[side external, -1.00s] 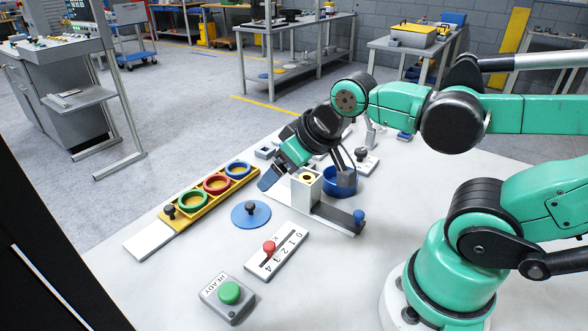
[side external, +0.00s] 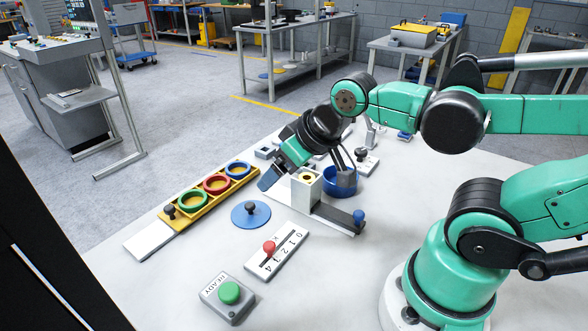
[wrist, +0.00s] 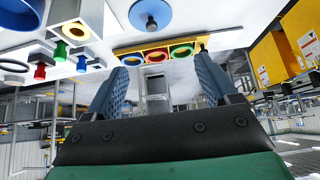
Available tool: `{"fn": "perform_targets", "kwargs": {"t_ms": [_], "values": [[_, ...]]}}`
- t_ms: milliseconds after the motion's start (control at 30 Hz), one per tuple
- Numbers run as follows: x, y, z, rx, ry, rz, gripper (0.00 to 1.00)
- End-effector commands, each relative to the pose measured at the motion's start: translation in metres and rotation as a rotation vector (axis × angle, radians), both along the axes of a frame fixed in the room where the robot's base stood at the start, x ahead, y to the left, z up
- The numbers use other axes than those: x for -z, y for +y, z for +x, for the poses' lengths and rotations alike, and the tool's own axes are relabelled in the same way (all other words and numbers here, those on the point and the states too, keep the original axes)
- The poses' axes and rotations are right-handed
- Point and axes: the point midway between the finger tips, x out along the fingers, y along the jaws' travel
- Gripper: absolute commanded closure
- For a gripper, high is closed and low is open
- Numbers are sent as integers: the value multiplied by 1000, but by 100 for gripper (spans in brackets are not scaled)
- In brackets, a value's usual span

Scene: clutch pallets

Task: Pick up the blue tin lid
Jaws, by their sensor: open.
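The blue tin lid (side external: 240,217) is a flat blue disc with a dark knob in its middle. It lies on the white table in the side view, apart from my gripper. My gripper (side external: 269,180) hangs above and beyond the lid, beside a white block with a hole on top. In the wrist view, my gripper (wrist: 160,78) shows two blue fingers spread apart with nothing held between them. A round blue tin (side external: 341,182) stands to the right in the side view.
A yellow pallet (side external: 184,217) with green, red and blue rings lies left of the lid. A numbered slider (side external: 276,250) with a red knob and a green-button box (side external: 228,299) are in front. The white block (side external: 305,190) stands close to my gripper.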

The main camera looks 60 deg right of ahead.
Motion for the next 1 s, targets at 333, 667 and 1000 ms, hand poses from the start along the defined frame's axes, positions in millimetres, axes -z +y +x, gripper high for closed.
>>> {"fn": "perform_targets", "kwargs": {"t_ms": [333, 667, 1000], "values": [[0, 0, 0, 1, 1, 1, 37], [-2, -4, 31, 100, 181, 52, 37], [39, -12, 83, 292, 485, 111, 37]]}}
